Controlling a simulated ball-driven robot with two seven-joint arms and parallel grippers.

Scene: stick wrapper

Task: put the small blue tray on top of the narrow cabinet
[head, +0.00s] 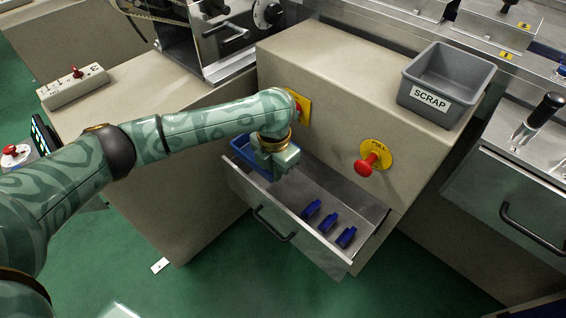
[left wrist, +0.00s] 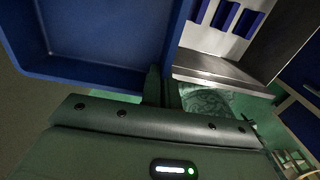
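The small blue tray (head: 243,148) is at the left end of the open drawer, partly hidden behind my left gripper (head: 277,163). In the left wrist view the tray (left wrist: 95,35) fills the upper left, and it looks empty. My left gripper's fingers (left wrist: 162,88) are close together on the tray's near right wall, one on each side of it. A beige cabinet (head: 310,60) with the open drawer stands behind; I cannot tell if it is the narrow cabinet. My right gripper is not in view.
The metal drawer (head: 345,200) holds blue parts (head: 328,222). A grey SCRAP bin (head: 447,85) stands at the right of the cabinet top, with free room to its left. A red PULL knob (head: 370,164) sticks out above the drawer.

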